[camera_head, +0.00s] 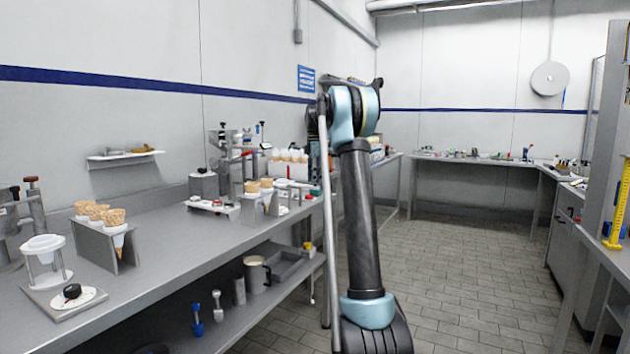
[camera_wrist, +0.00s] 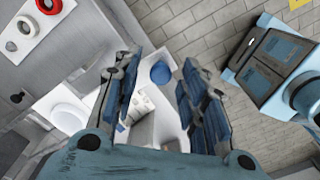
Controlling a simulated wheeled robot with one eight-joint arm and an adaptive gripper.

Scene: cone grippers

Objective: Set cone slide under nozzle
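My gripper (camera_wrist: 160,64) shows in the wrist view with its two blue-padded fingers spread apart. It is open, and no object is clearly held between them. A blue round thing (camera_wrist: 161,73) and pale box-like parts (camera_wrist: 143,128) show beyond the gap; their distance is unclear. In the head view, my arm hides the gripper. A metal dispenser stand (camera_head: 222,160) with dark and red knobs is on the left bench; I cannot tell which part is the nozzle. A white plate with knobs (camera_head: 212,207) lies before it, but I cannot tell whether it is the cone slide.
The long grey bench (camera_head: 180,245) carries a rack of cones (camera_head: 105,250), a second cone rack (camera_head: 262,205) and a white cup stand (camera_head: 45,255). Scoops and a pitcher (camera_head: 257,273) stand on its lower shelf. Tiled floor (camera_head: 460,290) is open to the right.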

